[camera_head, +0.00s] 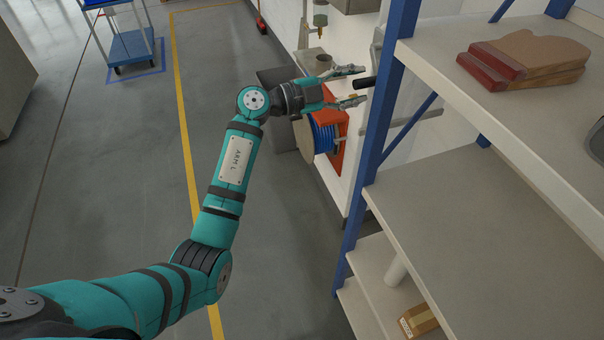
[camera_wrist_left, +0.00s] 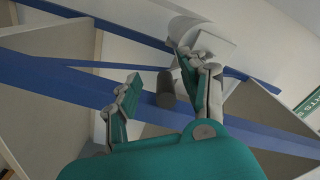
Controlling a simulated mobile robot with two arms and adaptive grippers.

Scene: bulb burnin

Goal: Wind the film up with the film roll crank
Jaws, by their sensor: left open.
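A short dark cylindrical grip (camera_head: 364,82), which looks like the crank handle, sticks out from behind the blue shelf post at the upper middle of the head view. My left gripper (camera_head: 358,85) is open, with one finger on each side of the grip's end. I see no clear contact. In the left wrist view the dark grip (camera_wrist_left: 166,90) shows between the two spread fingers. A white rounded body (camera_wrist_left: 208,45) lies behind the right finger there; I cannot tell whether it is the film roll. The crank arm is mostly hidden. My right gripper is not in view.
A blue shelf post (camera_head: 385,110) stands right of my left gripper, close to it. Shelves (camera_head: 470,230) fill the right side. An orange holder (camera_head: 338,150) with a blue reel (camera_head: 322,136) is below the gripper. The floor left is clear, with a blue cart (camera_head: 128,45) far off.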

